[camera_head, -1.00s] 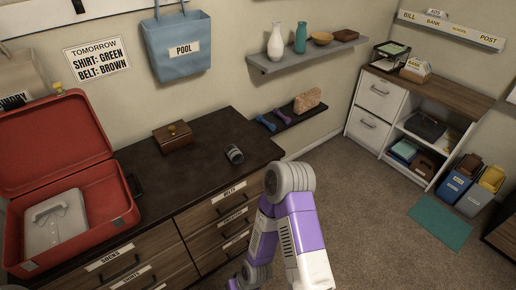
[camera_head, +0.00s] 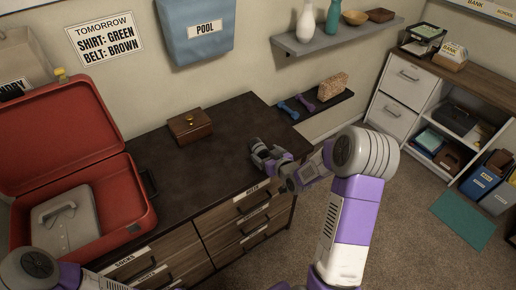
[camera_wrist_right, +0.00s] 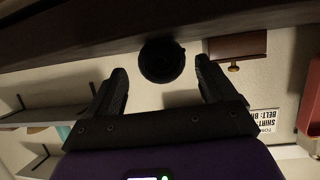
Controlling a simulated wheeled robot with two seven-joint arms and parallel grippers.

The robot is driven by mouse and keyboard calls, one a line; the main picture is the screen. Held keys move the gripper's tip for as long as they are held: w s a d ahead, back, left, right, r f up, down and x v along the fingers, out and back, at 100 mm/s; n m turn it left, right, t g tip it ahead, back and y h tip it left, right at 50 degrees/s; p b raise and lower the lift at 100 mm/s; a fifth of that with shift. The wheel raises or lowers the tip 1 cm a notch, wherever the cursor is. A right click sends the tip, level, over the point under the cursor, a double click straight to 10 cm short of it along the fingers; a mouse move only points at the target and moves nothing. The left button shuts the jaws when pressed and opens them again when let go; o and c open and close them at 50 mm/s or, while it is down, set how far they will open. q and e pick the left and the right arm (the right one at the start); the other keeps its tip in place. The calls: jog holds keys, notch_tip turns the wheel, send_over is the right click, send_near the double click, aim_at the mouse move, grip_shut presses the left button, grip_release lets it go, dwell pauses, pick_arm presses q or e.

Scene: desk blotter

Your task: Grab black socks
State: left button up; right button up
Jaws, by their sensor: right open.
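The black socks, a dark round bundle (camera_wrist_right: 162,60), show in the right wrist view between the tips of my right gripper's two fingers. The bundle lies near the right front part of the dark dresser top (camera_head: 220,125). My right gripper (camera_head: 267,156) is open and reaches over the dresser's right end, at the socks, partly hiding them in the head view. Whether a finger touches the bundle I cannot tell. Part of my left arm shows at the bottom left of the head view; its gripper is not visible.
A brown wooden box (camera_head: 190,126) stands on the dresser behind and left of the socks. An open red suitcase (camera_head: 140,205) with a folded grey shirt (camera_head: 66,222) sits at the left. A low wall shelf (camera_head: 318,107) holds dumbbells. Labelled drawers (camera_head: 245,205) front the dresser.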

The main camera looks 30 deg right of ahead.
aim_at(261, 150)
jog(key=x, duration=0.4)
jog(key=shift+w+a+b, duration=0.15)
jog(key=shift+a+b, duration=0.05)
jog(key=shift+b, duration=0.15)
jog(key=shift+r, duration=0.1)
jog(key=c, duration=1.1)
